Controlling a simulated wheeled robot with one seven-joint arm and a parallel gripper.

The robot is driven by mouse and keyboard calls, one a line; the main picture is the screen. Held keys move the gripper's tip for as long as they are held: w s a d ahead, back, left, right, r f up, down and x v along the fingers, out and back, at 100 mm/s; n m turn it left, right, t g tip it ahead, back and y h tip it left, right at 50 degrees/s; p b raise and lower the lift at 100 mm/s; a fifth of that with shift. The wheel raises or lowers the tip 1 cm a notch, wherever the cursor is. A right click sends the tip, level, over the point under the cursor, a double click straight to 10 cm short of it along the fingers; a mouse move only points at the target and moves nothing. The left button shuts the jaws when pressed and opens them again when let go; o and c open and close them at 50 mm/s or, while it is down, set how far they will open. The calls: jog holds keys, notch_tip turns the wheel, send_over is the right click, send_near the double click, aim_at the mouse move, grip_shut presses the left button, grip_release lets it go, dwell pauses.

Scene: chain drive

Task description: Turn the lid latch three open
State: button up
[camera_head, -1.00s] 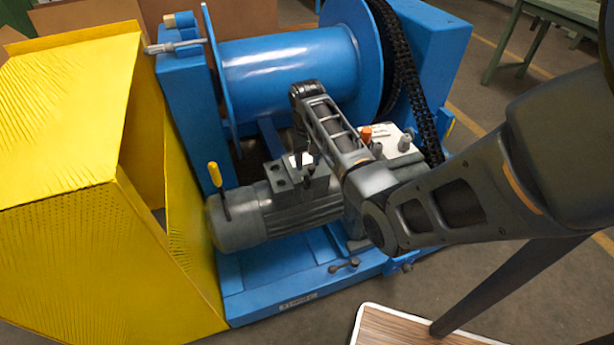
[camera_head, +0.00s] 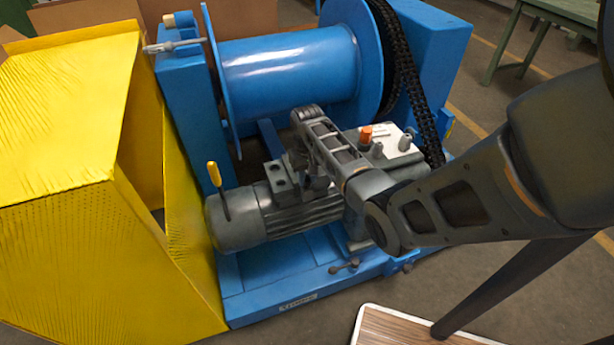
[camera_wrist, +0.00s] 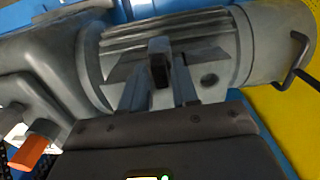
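A dark upright piece (camera_wrist: 160,67), perhaps a lid latch, stands on the grey motor's block in the wrist view. Which numbered latch it is cannot be told. My gripper (camera_wrist: 161,82) points at the motor, with one finger on each side of this piece. Whether the fingers press on it or leave a small gap is not clear.
A yellow-handled lever (camera_head: 215,175) stands at the motor's left end. A yellow guard (camera_head: 70,240) is open at the left. An orange knob (camera_head: 366,134) is on the box right of my wrist. The blue drum (camera_head: 290,72) and chain (camera_head: 405,85) are behind.

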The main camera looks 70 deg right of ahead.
grip_shut()
dwell(0.3)
jog(key=m+p, duration=0.1)
jog(key=m, duration=0.1)
jog(key=m+p, duration=0.1)
jog(key=shift+w+a+r+m, duration=0.1)
jog(key=shift+w+m, duration=0.05)
jog(key=shift+m, duration=0.25)
jog(key=m+p, duration=0.1)
jog(key=m, duration=0.2)
jog(key=shift+m, duration=0.4)
jog(key=m+p, duration=0.1)
jog(key=m, duration=0.4)
jog(key=shift+w, duration=0.2)
jog(key=m, duration=0.5)
jog(key=shift+p, duration=0.35)
jog(key=shift+o, duration=1.5)
grip_release()
